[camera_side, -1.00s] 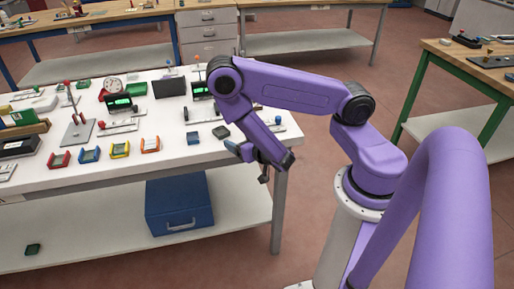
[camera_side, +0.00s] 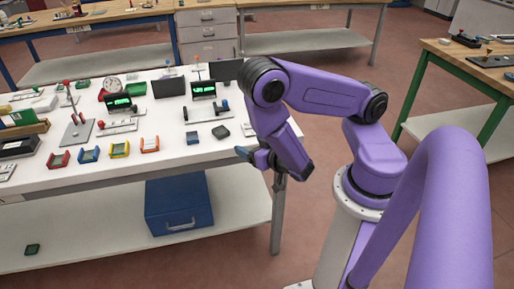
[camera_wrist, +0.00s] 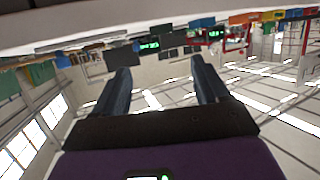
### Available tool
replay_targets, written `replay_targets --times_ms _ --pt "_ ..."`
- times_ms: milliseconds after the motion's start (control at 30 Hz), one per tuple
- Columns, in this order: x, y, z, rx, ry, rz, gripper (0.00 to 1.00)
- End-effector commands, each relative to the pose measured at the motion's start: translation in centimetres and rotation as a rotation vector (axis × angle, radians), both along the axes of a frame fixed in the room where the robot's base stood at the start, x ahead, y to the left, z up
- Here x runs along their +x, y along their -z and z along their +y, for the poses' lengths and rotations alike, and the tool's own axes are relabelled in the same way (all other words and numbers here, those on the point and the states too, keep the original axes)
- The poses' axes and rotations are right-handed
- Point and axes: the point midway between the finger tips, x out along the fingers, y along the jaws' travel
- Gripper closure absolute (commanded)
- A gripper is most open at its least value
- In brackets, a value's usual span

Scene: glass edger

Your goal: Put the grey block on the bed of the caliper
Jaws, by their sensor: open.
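A dark grey block (camera_side: 221,131) lies on the white table near its right end, in the side view. It looks like the grey block of the task. Behind it is a low instrument (camera_side: 207,112) with a green display (camera_side: 203,89); a similar one (camera_side: 118,103) with a red knob stands further left. I cannot tell for sure which is the caliper; nothing is clearly seen on either bed. My gripper (camera_side: 262,168) is off the table's right front corner, open and empty. In the wrist view its two fingers (camera_wrist: 161,72) are spread with nothing between them.
A blue block (camera_side: 192,137) sits left of the grey one. Several small coloured trays (camera_side: 119,149) line the table front. Dark screens (camera_side: 169,87) stand at the back. The table (camera_side: 232,150) is bare at its front right. A blue drawer box (camera_side: 180,205) is below.

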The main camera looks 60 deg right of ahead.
Motion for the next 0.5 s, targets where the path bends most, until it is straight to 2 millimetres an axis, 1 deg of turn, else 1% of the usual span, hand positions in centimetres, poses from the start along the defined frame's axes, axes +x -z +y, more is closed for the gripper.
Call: replay_targets --times_ms 200,400,500 --pt "-1.2 -0.4 0.5 -0.001 -0.001 -0.001 0.26" --pt "-1.7 -0.5 0.8 0.004 0.0 0.004 0.26" --pt "-1.7 -0.1 1.6 0.04 -0.01 0.044 0.26"
